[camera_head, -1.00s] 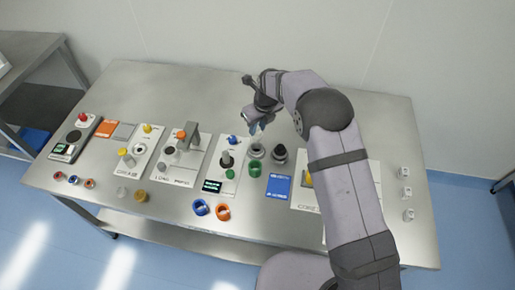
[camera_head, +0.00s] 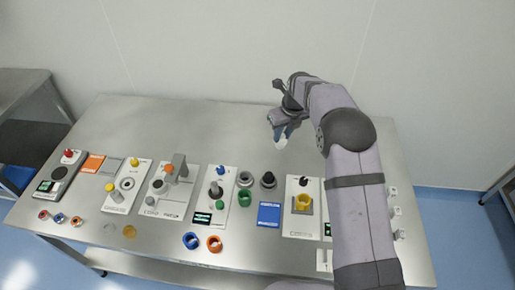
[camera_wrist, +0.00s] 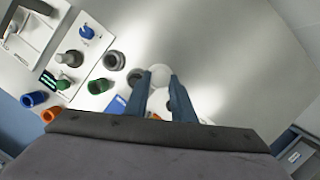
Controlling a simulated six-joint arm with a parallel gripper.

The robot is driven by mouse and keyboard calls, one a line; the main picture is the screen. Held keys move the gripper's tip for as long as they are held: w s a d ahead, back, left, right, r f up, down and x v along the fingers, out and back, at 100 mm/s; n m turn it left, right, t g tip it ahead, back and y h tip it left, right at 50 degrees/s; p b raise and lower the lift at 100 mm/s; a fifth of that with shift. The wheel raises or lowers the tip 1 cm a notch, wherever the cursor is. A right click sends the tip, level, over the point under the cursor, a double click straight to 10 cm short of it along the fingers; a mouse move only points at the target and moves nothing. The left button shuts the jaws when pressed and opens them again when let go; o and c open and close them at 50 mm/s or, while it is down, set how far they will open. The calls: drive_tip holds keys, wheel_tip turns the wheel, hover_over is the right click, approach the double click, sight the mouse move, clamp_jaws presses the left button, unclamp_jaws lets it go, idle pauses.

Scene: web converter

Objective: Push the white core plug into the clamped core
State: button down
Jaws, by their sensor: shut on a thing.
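The white core plug (camera_head: 281,143) is held between the fingertips of my gripper (camera_head: 284,133), above the rear part of the bench. In the wrist view the round white plug (camera_wrist: 160,75) sits between the two blue fingers of my gripper (camera_wrist: 160,84), which are shut on it. A yellow core-like piece (camera_head: 302,202) stands in a white fixture panel (camera_head: 301,222) with a black knob, in front of and right of my gripper. I cannot tell how it is clamped. The plug is apart from it.
A grey cup (camera_head: 245,179) and a dark round piece (camera_head: 268,180) stand in front of my gripper. A blue card (camera_head: 269,214), a green ring (camera_head: 244,198) and blue (camera_head: 191,240) and orange rings (camera_head: 214,244) are nearer the front. The rear bench is clear.

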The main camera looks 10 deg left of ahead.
drive_tip(key=s+d+r+m, duration=0.2)
drive_tip(key=s+d, duration=0.2)
drive_tip(key=d, duration=0.8)
drive_tip(key=s+a+f+n+g+y, duration=0.1)
drive_tip(key=s+f+n, duration=0.3)
drive_tip(key=s+n, duration=0.6)
drive_tip(key=shift+s+a+f+g, duration=0.2)
drive_tip(key=shift+s+g, duration=0.05)
drive_tip(key=shift+g, duration=0.05)
drive_tip(key=shift+r+p, duration=0.1)
drive_tip(key=shift+p, duration=0.45)
drive_tip(key=b+x, duration=0.1)
drive_tip(key=x, duration=0.1)
drive_tip(key=d+b+x, duration=0.1)
drive_tip(key=b+x, duration=0.1)
drive_tip(key=x, duration=0.1)
drive_tip(key=shift+s+f, duration=0.15)
drive_tip(key=shift+f, duration=0.3)
